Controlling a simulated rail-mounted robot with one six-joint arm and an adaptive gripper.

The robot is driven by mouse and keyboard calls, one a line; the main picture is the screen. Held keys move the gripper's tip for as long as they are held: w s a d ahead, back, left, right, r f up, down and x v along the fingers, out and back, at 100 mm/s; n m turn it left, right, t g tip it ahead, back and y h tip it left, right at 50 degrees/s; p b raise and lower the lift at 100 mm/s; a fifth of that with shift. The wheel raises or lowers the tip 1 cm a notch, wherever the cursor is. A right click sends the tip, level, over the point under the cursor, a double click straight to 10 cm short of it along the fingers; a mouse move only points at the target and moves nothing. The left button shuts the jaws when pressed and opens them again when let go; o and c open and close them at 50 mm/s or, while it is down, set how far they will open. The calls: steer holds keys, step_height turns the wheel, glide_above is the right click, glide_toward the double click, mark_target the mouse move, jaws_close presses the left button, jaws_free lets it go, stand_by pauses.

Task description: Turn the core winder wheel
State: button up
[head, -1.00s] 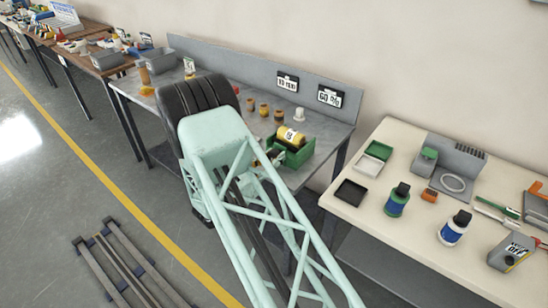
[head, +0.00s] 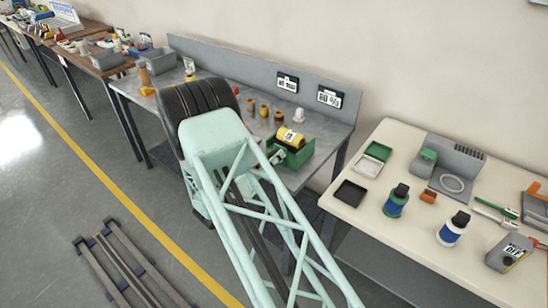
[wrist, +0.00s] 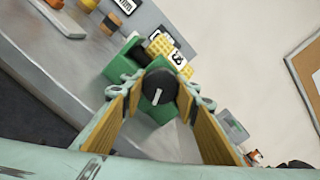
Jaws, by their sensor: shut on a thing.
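The green core winder (head: 293,156) sits on the grey bench, with a yellow roll (head: 290,138) bearing a white label on top. In the wrist view the winder (wrist: 122,68) is straight ahead, with the checkered yellow roll (wrist: 160,44) behind. Its dark round wheel (wrist: 159,82) has a white mark and faces me. My gripper (wrist: 160,92) is shut on the wheel, its two yellow-padded fingers on either side of it. In the head view my arm hides most of the gripper, and the wheel is not clear.
Several small spools (head: 264,110) and a white piece (head: 298,115) stand behind the winder on the grey bench (head: 222,93). Two signs (head: 330,97) are on its back panel. A cream table (head: 365,205) to the right holds trays, bottles and tools.

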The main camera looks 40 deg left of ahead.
steer(key=n+p, duration=0.1)
steer(key=n, duration=0.5)
steer(key=shift+n, duration=0.3)
stand_by(0.4)
steer(key=o, duration=0.9)
steer(key=shift+s, duration=0.15)
steer(key=shift+s+d, duration=0.1)
steer(key=shift+s, duration=5.75)
steer(key=shift+r, duration=0.1)
